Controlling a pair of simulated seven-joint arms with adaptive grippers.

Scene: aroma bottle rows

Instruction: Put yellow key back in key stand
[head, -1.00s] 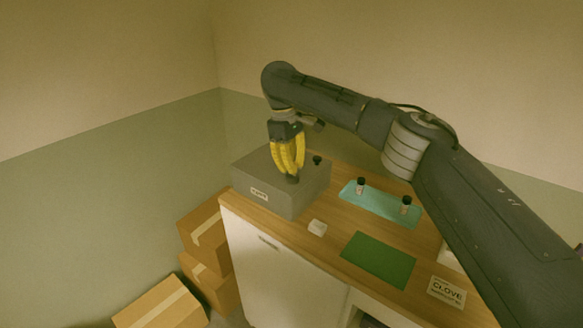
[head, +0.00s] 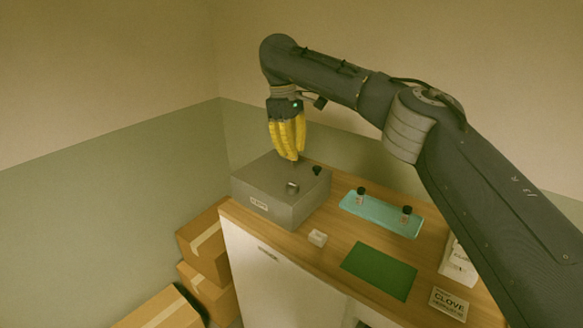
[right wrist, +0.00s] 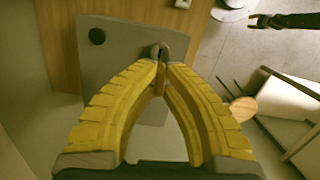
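My right gripper (head: 289,158) hangs with its yellow fingers pointing down, just above the grey box (head: 262,187). Its fingertips are close together in the right wrist view (right wrist: 160,66). A small brownish-yellow piece (right wrist: 160,80) shows between them and looks like the yellow key; most of it is hidden. A small white block (head: 317,238) on the counter may be the key stand; I cannot be sure.
A dark knob (head: 317,170) sits on the box. Two dark-capped bottles (head: 361,196) (head: 406,214) stand on a teal tray (head: 380,222). A green mat (head: 379,271), a CLOVE card (head: 449,303) and a white carton (head: 457,265) occupy the right side. Wooden counter (head: 338,222) is bare around the white block.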

